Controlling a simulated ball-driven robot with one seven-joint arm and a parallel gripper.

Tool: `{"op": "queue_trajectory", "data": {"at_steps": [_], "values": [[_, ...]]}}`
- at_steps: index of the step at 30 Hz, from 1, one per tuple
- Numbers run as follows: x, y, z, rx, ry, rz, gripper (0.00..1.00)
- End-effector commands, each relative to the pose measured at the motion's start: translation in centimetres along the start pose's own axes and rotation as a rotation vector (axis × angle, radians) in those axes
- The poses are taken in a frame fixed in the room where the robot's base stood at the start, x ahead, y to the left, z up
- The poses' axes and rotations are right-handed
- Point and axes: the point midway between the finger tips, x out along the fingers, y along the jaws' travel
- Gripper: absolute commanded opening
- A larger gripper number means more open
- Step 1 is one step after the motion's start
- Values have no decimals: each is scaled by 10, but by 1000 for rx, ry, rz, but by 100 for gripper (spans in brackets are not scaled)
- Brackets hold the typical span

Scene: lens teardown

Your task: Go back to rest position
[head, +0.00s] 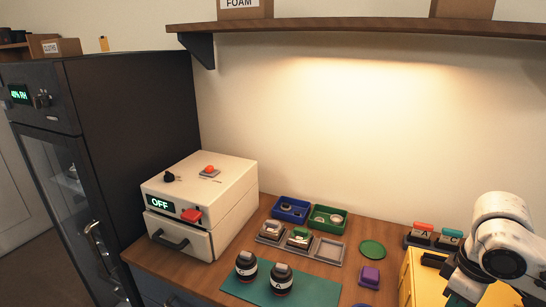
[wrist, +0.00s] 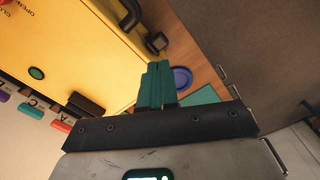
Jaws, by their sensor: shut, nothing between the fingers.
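My gripper (wrist: 156,70) shows in the wrist view with its teal fingers together and nothing between them. It hangs in the air beside the yellow box (wrist: 85,48), near the box's dark handle. In the head view my white and dark arm is at the far right, in front of the yellow box (head: 408,284); the fingertips are not visible there.
A white machine reading OFF (head: 228,207) stands left of a blue bin (head: 278,212) and a green bin (head: 314,222). Two black lenses (head: 246,267) stand on a teal mat (head: 312,291). A purple block (head: 370,277) and a tag rack (head: 415,242) are nearer my arm. A wooden shelf (head: 350,29) runs above.

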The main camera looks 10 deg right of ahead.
Motion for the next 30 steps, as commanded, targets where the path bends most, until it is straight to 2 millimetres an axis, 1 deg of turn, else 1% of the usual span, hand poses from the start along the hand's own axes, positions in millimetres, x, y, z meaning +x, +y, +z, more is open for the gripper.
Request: {"op": "queue_trajectory", "data": {"at_steps": [2,5,6,9,12,15,19,23,26,29,30], "values": [[-4,-11,-21,-27,50,-4,0],[-14,-32,-62,-71,158,-12,0],[-20,-44,-80,-87,212,-17,0],[-36,-72,-123,-115,352,-36,0],[-49,-98,-155,-115,477,-64,0],[-56,-119,-176,-91,580,-99,0],[-52,-143,-190,-29,673,-150,0],[-32,-161,-190,61,715,-197,0],[-6,-173,-179,140,711,-224,0],[28,-185,-160,223,674,-240,0],[43,-190,-149,255,651,-242,0]]}}
